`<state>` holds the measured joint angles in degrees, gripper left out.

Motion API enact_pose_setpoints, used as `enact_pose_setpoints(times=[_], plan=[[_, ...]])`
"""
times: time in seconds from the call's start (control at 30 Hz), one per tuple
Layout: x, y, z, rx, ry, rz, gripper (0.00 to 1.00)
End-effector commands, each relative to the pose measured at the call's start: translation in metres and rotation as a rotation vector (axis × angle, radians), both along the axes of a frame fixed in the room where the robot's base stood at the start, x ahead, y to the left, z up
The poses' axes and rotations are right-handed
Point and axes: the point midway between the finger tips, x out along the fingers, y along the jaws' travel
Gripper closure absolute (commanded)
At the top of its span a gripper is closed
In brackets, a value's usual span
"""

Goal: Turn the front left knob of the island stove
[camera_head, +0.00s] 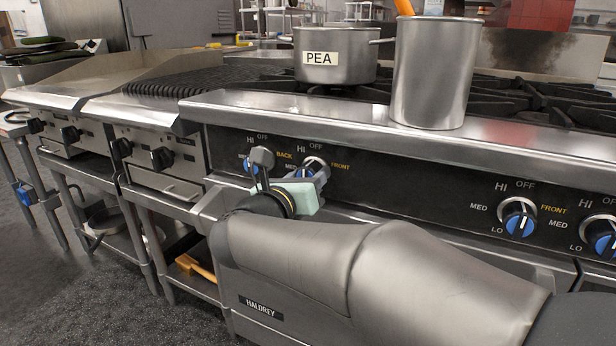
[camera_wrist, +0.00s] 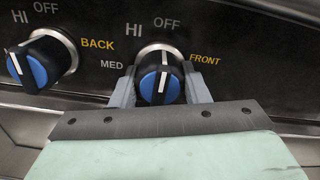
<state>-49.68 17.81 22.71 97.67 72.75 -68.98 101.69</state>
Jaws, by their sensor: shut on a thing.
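The front left knob (camera_wrist: 160,80) is blue with a silver rim and a white pointer line, with FRONT printed at its right. Its line points about straight up toward OFF in the wrist view. My gripper (camera_wrist: 160,88) has one finger on each side of this knob and is shut on it. In the head view the knob (camera_head: 312,166) shows partly, behind my gripper (camera_head: 318,178). The back left knob (camera_wrist: 41,60), marked BACK, sits to its left and is free of the fingers.
A pot labelled PEA (camera_head: 337,56) and a tall steel container (camera_head: 433,75) stand on the stove top above the panel. More blue knobs (camera_head: 519,222) are farther right. The steel front ledge (camera_head: 330,122) juts out above the knobs.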

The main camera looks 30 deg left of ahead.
Motion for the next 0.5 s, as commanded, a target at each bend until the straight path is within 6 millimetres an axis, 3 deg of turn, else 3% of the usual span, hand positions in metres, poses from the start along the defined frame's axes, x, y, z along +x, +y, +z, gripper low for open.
enact_pose_setpoints(times=[0.03, 0.1, 0.5], plan=[[-0.0009, 0.0009, 0.0011, 0.003, -0.001, 0.002, 0.56], [-0.0009, 0.0008, 0.0010, 0.002, -0.001, 0.002, 0.37], [-0.0078, -0.0003, 0.0014, 0.000, 0.001, 0.003, 0.37]])
